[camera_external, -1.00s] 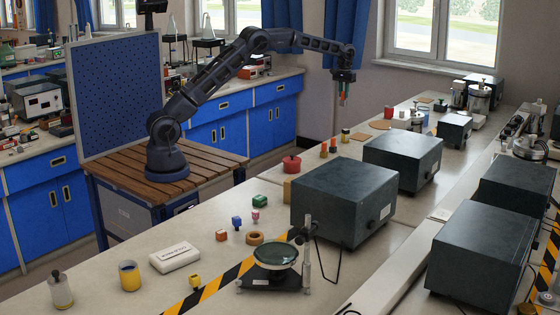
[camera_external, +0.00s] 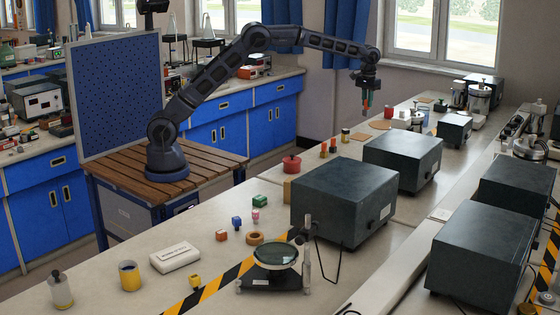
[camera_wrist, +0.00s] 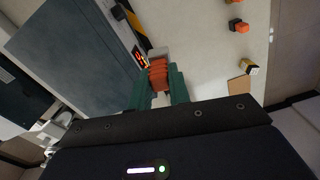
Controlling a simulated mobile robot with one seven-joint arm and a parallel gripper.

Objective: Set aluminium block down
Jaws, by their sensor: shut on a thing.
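My gripper (camera_external: 366,108) has green fingers and hangs in the air over the far part of the long bench. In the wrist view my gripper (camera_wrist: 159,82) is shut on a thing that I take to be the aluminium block. An orange-red ribbed surface fills the space between the fingertips. A small pale patch shows between the fingers nearer the camera; I cannot tell whether it is metal or bench.
The bench (camera_external: 225,272) carries dark boxes (camera_external: 345,185) and (camera_external: 400,150) near the arm. A cork mat (camera_wrist: 240,87) lies at right in the wrist view.

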